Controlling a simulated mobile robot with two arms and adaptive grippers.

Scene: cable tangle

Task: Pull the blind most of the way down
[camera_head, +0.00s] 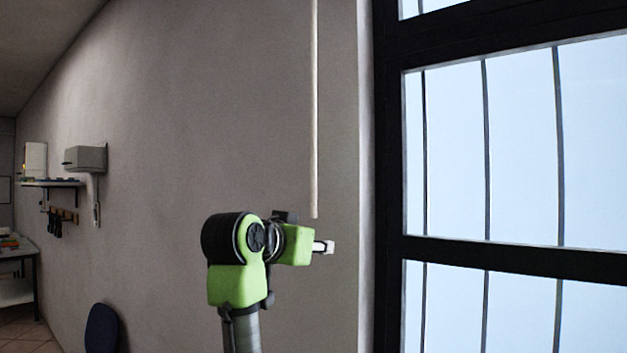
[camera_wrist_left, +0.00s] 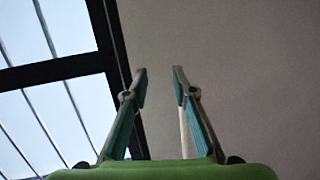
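A pale, slender cord or rod (camera_head: 314,120) hangs straight down in front of the wall, left of the window, and its lower end shows. My left gripper (camera_head: 324,247) is just below that end in the head view, pointing right. In the left wrist view its two fingers (camera_wrist_left: 160,80) are apart, with wall visible between them. A pale strip (camera_wrist_left: 185,135) shows beside the inner side of the right finger; I cannot tell whether it touches. No blind cloth is visible over the window panes. My right gripper is out of view.
The dark-framed window (camera_head: 480,250) fills the right side. A plain grey wall (camera_head: 200,130) stands behind my arm. At the far left are a grey wall box (camera_head: 86,158), a shelf (camera_head: 50,184), a table (camera_head: 18,252) and a dark blue chair back (camera_head: 101,328).

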